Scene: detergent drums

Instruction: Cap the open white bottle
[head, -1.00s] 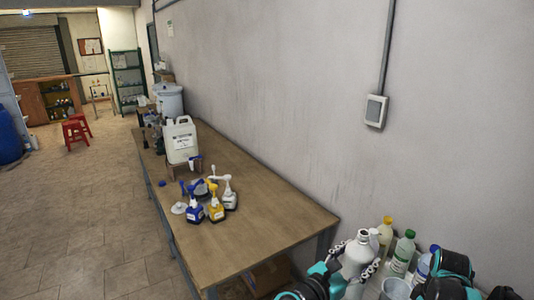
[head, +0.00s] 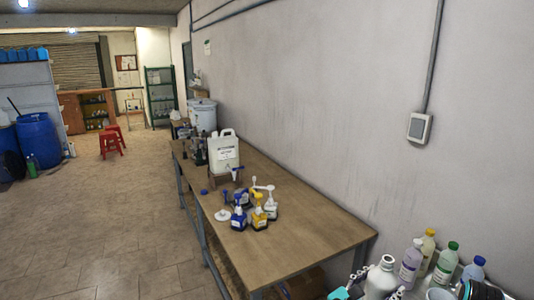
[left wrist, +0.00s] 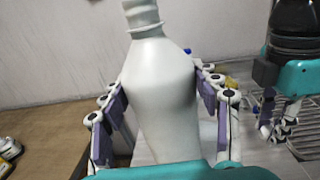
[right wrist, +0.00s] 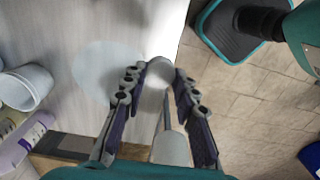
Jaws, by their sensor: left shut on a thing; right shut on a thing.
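The open white bottle (head: 380,279) is at the bottom right of the head view, upright, its neck bare. In the left wrist view its body (left wrist: 165,105) and threaded neck fill the middle. My left gripper (left wrist: 163,85) is shut around the bottle's shoulders, a finger on each side. In the right wrist view my right gripper (right wrist: 160,80) is shut on a white cap-like part (right wrist: 160,70). A thin stem and a wider white piece run from it toward the camera, like a pump top. Most of my right gripper is cut off in the head view.
Capped bottles, lilac (head: 410,264), yellow (head: 428,243) and green-topped (head: 445,265), stand against the wall beside the white bottle. A white cup (right wrist: 28,86) is at the right wrist view's left. A wooden table (head: 290,245) with small pump bottles stands left.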

